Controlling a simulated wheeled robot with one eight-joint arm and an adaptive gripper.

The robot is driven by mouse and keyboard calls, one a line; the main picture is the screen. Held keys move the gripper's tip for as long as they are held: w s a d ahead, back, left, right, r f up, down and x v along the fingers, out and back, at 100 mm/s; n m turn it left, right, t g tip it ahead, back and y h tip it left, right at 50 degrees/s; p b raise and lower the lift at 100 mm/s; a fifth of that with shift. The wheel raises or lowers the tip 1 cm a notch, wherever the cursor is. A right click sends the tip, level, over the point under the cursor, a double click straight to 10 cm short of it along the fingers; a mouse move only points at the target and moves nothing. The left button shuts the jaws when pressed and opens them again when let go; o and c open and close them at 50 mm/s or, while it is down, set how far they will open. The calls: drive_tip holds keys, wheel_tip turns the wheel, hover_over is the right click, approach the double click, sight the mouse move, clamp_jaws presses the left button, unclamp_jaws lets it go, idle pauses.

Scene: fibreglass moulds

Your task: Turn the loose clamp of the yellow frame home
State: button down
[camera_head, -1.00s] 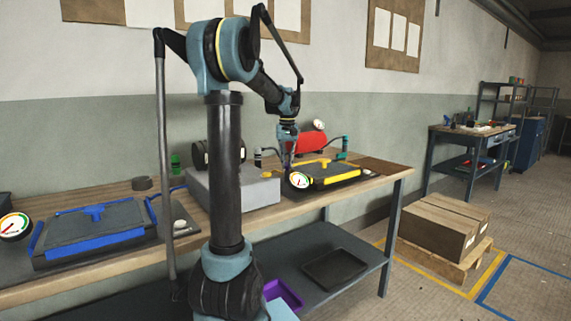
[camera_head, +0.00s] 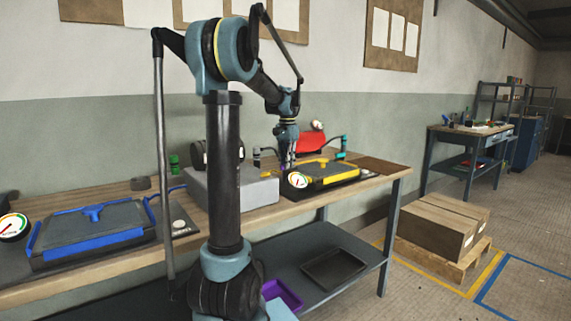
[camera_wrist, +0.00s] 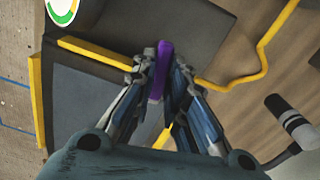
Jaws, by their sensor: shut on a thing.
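The yellow frame (camera_head: 345,164) lies around a dark mould on the right part of the workbench. In the wrist view its yellow bars (camera_wrist: 95,52) edge a grey panel. My gripper (camera_head: 288,164) points down at the frame's left side. In the wrist view my gripper (camera_wrist: 158,72) is shut on a narrow purple bar (camera_wrist: 164,52), which looks like the loose clamp's handle. The fingers hide its lower part and where it meets the frame, so its seating cannot be told.
A round gauge (camera_head: 298,181) stands at the frame's front left corner. A grey block (camera_head: 235,190) is to the left, and a red object (camera_head: 310,143) is behind. A yellow hose (camera_wrist: 245,73) runs beside the frame. A blue-framed mould (camera_head: 92,232) lies far left.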

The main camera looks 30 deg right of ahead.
drive_tip(key=shift+a+m, duration=0.1)
drive_tip(key=shift+m, duration=0.7)
drive_tip(key=c, duration=1.6)
unclamp_jaws()
drive_tip(key=shift+w, duration=0.1)
wheel_tip(320, 180, up, 12)
